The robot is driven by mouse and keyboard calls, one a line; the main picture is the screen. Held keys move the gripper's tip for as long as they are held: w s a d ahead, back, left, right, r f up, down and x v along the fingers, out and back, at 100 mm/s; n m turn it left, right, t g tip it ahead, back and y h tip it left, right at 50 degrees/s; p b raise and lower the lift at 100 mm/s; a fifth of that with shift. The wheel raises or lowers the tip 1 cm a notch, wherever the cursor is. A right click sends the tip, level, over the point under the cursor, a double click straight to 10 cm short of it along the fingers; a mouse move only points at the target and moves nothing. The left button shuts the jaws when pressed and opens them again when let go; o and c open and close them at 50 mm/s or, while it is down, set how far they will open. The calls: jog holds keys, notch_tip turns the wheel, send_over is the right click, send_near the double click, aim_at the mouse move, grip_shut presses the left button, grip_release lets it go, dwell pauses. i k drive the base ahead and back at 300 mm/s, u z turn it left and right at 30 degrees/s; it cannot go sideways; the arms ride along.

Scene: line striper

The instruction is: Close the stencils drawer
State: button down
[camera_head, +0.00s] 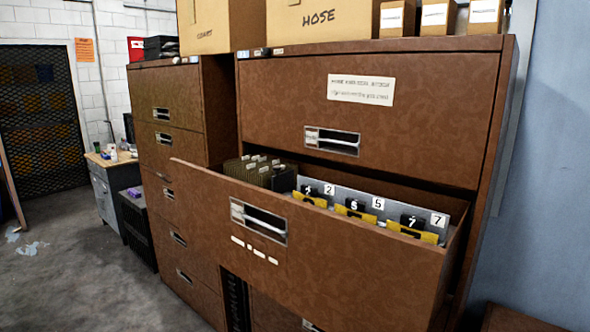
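The stencils drawer (345,265) is the brown drawer pulled well out of the right-hand cabinet. It has a recessed metal handle (258,221) and several small blank labels below it. Inside stand numbered stencil plates (378,204) with yellow and black parts, and hanging files (262,172) at the left. My gripper is not in view.
The drawer above (370,115) is shut and has a white label. A brown cabinet (170,150) with shut drawers stands at the left. Cardboard boxes (330,20) sit on top. Grey floor (70,290) is open at the left; a blue wall (545,180) is at the right.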

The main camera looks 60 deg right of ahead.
aim_at(337, 272)
jog(key=u, duration=0.9)
jog(key=k, duration=0.1)
jog(key=z, duration=2.7)
jog(key=k, duration=0.95)
jog(key=u, duration=0.1)
jog(key=i, duration=0.85)
